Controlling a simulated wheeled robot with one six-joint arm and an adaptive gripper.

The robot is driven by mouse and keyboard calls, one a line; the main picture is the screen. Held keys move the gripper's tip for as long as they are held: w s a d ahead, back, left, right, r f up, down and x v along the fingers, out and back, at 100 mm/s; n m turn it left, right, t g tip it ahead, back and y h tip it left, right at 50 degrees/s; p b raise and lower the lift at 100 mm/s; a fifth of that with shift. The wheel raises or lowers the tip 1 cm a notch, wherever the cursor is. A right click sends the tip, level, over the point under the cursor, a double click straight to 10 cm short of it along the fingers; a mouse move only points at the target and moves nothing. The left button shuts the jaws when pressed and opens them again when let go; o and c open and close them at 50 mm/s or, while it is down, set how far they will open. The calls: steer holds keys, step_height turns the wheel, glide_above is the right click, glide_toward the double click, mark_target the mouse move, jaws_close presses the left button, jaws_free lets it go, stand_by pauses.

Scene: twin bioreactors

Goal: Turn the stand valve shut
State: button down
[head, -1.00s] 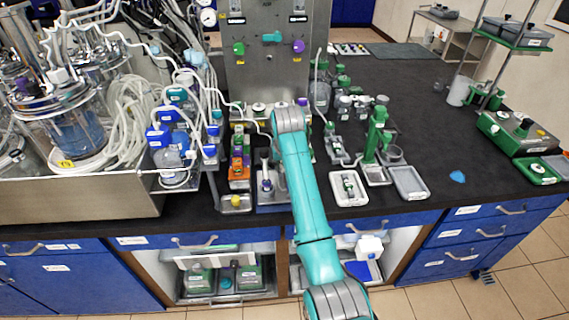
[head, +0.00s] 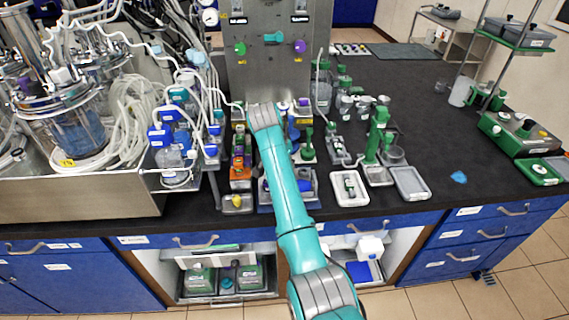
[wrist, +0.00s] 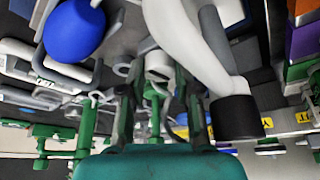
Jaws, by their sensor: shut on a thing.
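In the wrist view my gripper (wrist: 158,92) has its two dark fingers on either side of a slim green part, which looks like the handle of the stand valve (wrist: 155,112). The fingers are shut on it. A pale round fitting (wrist: 159,66) sits just beyond the fingertips. The handle's angle is hard to read. In the head view my teal arm reaches over the bench's front edge toward the foot of the steel panel, and it hides the fingers and the valve.
A white hose (wrist: 190,35) with a black cuff (wrist: 236,118) runs close to the right finger. A blue bulb (wrist: 74,30) is at upper left. The steel panel (head: 265,80) stands behind. Glass vessels (head: 75,125) crowd the left. The bench at right (head: 470,140) has free room.

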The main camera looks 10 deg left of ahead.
stand_by(0.4)
steer(key=c, duration=0.8)
jaws_free()
